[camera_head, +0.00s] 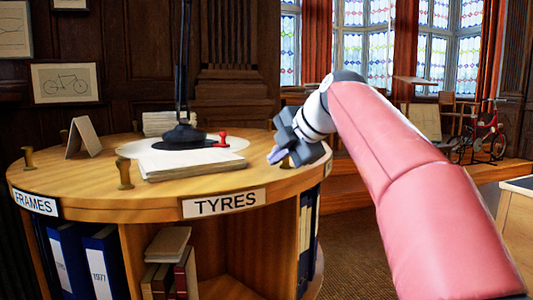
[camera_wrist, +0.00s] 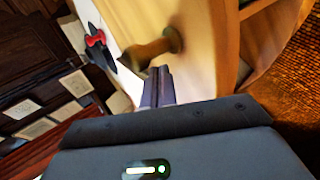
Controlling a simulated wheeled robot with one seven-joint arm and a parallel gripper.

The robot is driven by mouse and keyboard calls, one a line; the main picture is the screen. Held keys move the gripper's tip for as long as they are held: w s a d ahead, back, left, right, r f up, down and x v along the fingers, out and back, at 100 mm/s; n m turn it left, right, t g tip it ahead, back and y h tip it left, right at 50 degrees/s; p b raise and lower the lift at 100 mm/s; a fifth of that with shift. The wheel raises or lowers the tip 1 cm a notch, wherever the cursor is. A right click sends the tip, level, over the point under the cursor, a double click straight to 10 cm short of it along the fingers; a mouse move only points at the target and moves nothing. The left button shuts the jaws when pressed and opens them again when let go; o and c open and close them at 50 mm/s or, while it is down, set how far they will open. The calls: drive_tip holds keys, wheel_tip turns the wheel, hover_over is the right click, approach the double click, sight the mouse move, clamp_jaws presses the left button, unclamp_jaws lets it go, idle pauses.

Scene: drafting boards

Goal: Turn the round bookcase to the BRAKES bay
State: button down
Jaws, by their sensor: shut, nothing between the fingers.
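The round wooden bookcase (camera_head: 100,190) fills the left of the head view. Its rim shows a FRAMES label (camera_head: 35,202) at the left and a TYRES label (camera_head: 224,203) at the front. Another label (camera_head: 328,167) at the right edge is too oblique to read. No BRAKES label can be read. Brass-coloured pegs stand around the top, one at the front left (camera_head: 125,172). My gripper (camera_head: 275,156) is shut and empty over the right part of the top. In the wrist view, its fingers (camera_wrist: 158,85) are close beside a peg (camera_wrist: 152,48); I cannot tell whether they touch.
A lamp base (camera_head: 184,134), a red stamp (camera_head: 222,137), a paper stack (camera_head: 190,162) and a folded card (camera_head: 82,137) stand on the top. Blue binders (camera_head: 104,262) and books (camera_head: 168,265) fill bays below. Floor (camera_head: 352,250) is clear to the right; a pale cabinet (camera_head: 515,230) stands far right.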

sight(293, 166)
drive_tip(key=shift+a, duration=0.1)
drive_tip(key=shift+w+d+r+p, duration=0.1)
drive_tip(key=shift+w+d+p, duration=0.2)
drive_tip(key=shift+d+p, duration=0.05)
drive_tip(key=shift+n+g+y, duration=0.3)
drive_tip(key=shift+n, duration=0.1)
drive_tip(key=shift+w+d+p, duration=0.85)
drive_tip(key=shift+w+d, duration=0.8)
drive_tip(key=shift+w, duration=0.05)
drive_tip(key=shift+n+y, duration=0.3)
drive_tip(key=shift+n, duration=0.1)
drive_tip(key=shift+w+d, duration=0.95)
drive_tip(key=shift+w, duration=0.2)
drive_tip(key=shift+w+d, duration=0.9)
drive_tip(key=shift+w, duration=0.25)
drive_tip(key=shift+w, duration=0.15)
